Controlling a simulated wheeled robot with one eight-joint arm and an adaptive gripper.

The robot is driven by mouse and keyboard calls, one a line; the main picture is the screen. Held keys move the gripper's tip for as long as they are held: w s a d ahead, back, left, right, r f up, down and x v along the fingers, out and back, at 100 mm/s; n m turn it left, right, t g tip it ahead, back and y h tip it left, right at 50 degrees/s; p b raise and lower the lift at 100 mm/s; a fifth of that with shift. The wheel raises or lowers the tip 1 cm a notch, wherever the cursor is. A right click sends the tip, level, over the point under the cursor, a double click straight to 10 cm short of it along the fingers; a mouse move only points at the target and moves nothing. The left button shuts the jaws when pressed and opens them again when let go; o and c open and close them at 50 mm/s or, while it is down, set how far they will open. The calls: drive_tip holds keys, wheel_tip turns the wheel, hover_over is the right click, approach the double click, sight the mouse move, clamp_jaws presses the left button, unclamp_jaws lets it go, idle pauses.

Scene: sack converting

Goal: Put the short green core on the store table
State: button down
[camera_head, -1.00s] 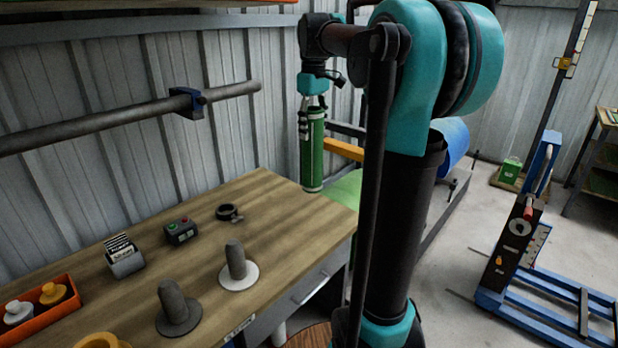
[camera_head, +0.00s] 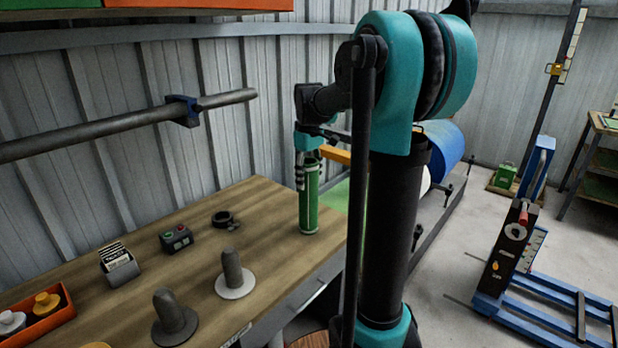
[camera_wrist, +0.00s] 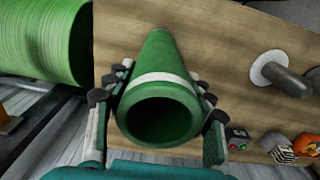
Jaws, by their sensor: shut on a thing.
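The short green core (camera_head: 309,209) is a green tube with a pale band, held upright at the far right end of the wooden table (camera_head: 262,203). My gripper (camera_head: 308,166) is shut around its upper part. In the wrist view the core (camera_wrist: 160,108) sits between the two fingers, its open end toward the camera and its far end over the wood. The core's lower end is at or very near the table top; I cannot tell whether it touches. The pictures do not label this table as the store table.
Two grey pegs on round bases (camera_head: 233,272) (camera_head: 172,318), a button box (camera_head: 176,238), a black ring clamp (camera_head: 224,219), a label holder (camera_head: 118,263) and an orange tray (camera_head: 40,318) stand on the table. A large green roll (camera_wrist: 42,38) lies beside it. A grey bar (camera_head: 110,126) runs along the wall.

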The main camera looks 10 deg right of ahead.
drive_tip(key=c, duration=0.6)
unclamp_jaws()
wheel_tip(320, 180, up, 12)
idle(0.4)
